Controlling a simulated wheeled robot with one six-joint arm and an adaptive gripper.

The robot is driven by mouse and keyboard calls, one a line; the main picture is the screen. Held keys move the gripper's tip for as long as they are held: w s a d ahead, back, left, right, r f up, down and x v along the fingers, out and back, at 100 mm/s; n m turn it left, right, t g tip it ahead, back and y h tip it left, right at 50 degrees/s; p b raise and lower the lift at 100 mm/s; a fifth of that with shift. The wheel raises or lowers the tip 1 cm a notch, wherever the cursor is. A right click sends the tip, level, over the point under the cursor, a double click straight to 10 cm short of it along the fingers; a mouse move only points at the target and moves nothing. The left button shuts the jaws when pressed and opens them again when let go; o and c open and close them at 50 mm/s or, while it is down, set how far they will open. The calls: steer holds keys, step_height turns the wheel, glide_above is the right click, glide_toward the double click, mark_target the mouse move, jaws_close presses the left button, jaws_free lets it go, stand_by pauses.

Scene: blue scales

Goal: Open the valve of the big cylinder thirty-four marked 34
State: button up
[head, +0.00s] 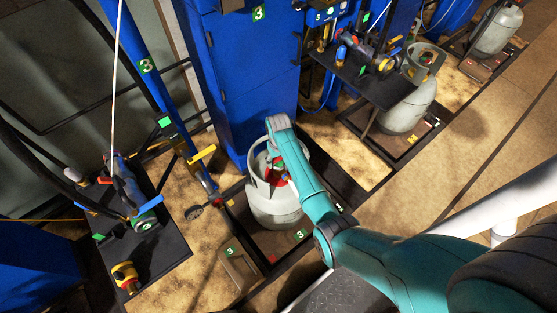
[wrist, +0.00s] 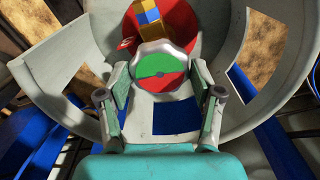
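A big grey cylinder (head: 272,211) with a raised collar stands on the platform below my arm in the head view. I cannot read a 34 on it. In the wrist view its pale collar (wrist: 60,62) curves around a valve knob (wrist: 155,72) with a grey scalloped rim and a half green, half red face. My gripper (wrist: 158,84) is inside the collar, its two fingers spread on either side of the knob. The fingertips are close to the rim; I cannot tell whether they touch it. In the head view my arm partly hides the valve.
A blue cabinet (head: 246,83) stands behind the cylinder. A black table (head: 172,243) with fittings is at left, and another dark table (head: 362,80) is at upper right. Another grey cylinder (head: 407,108) stands right of it. Brown floor (head: 440,160) is open at right.

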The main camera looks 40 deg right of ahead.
mark_target(279, 162)
steer(key=o, duration=0.4)
step_height(279, 162, up, 12)
stand_by(0.6)
steer(key=shift+s, duration=0.1)
stand_by(0.4)
